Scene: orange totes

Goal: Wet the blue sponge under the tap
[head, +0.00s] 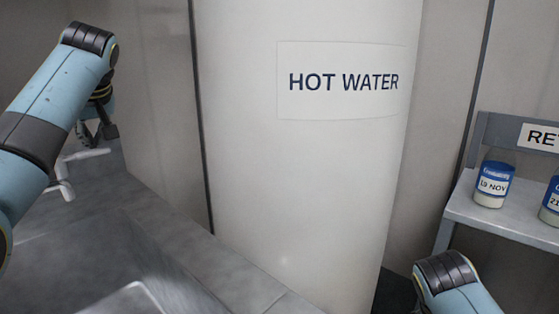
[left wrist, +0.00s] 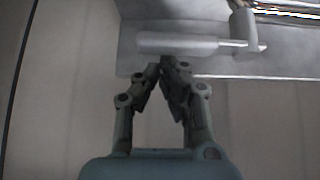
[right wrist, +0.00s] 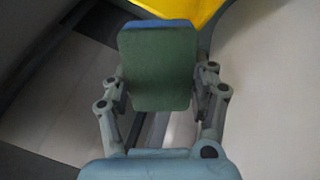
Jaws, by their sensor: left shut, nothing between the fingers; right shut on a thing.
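My right gripper (right wrist: 160,82) is shut on the sponge (right wrist: 158,68), which shows a dark green face and a blue top edge in the right wrist view. My right gripper and the sponge do not show in the head view. My left gripper (head: 97,132) is shut and empty at the left of the head view, close to the white tap (head: 66,182). In the left wrist view its fingertips (left wrist: 168,66) are just below the tap's light lever (left wrist: 180,43). I cannot tell whether they touch it. No running water shows.
A large white cylinder marked HOT WATER (head: 300,180) fills the middle. A grey counter (head: 200,250) runs along its left. A shelf (head: 500,218) at right holds labelled jars with blue lids (head: 494,184). Something yellow (right wrist: 185,8) is beyond the sponge.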

